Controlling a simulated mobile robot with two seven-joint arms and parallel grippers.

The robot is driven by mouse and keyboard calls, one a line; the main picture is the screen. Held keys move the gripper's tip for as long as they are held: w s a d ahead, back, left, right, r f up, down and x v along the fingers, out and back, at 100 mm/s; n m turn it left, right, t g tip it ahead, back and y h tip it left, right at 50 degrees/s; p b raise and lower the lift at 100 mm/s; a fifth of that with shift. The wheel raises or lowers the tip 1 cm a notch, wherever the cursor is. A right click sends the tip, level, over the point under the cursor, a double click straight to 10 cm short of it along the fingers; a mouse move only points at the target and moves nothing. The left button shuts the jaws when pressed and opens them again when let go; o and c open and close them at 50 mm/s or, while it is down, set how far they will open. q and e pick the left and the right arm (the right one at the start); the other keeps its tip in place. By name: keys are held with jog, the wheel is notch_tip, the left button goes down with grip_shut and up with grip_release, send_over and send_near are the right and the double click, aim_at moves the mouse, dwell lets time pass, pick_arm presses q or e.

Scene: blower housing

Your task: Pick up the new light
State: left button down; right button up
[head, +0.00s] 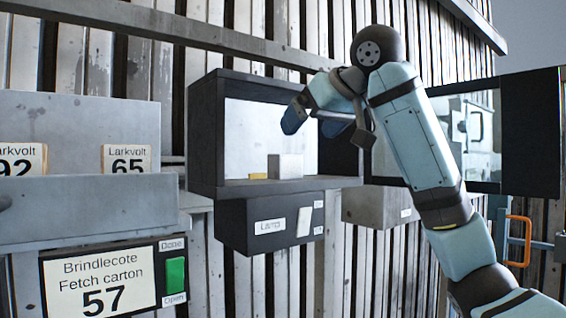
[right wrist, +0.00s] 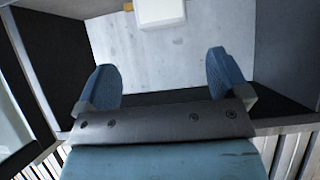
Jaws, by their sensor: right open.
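The dark open-fronted box (head: 205,135) on the wall holds a pale grey-white block (head: 287,166) and a small yellow piece (head: 258,176) on its floor. I cannot tell for sure whether either is the new light. My right gripper (head: 312,122) is open and empty at the box's opening, above and in front of the block. In the right wrist view, the spread blue fingers (right wrist: 165,80) point into the box. The white block (right wrist: 160,10) lies beyond them at the top, apart from both fingers, with the yellow piece beside it. My left gripper does not show.
A dark housing labelled Lamp (head: 235,225) with a white rocker switch (head: 304,222) hangs under the box. The box's walls are close around my right gripper. At left, a grey bin (head: 90,215) holds Larkvolt cards, above a Brindlecote sign (head: 98,283) and green button (head: 175,271).

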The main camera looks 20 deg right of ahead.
aim_at(285, 155)
jog(key=x, duration=0.4)
jog(key=shift+w+p, duration=0.15)
jog(key=shift+p, duration=0.25)
jog(key=shift+w+a+f+p, duration=0.25)
jog(key=shift+p, duration=0.05)
jog(key=p+x, duration=0.1)
jog(key=x, duration=0.2)
jog(key=shift+a+f, duration=0.15)
jog(key=shift+f, duration=0.05)
jog(key=shift+w+a+f+p, duration=0.1)
jog(key=shift+w+f+p, duration=0.2)
jog(key=shift+w, duration=0.1)
jog(key=shift+s, duration=0.1)
jog(key=shift+c, duration=0.4)
jog(key=c, duration=1)
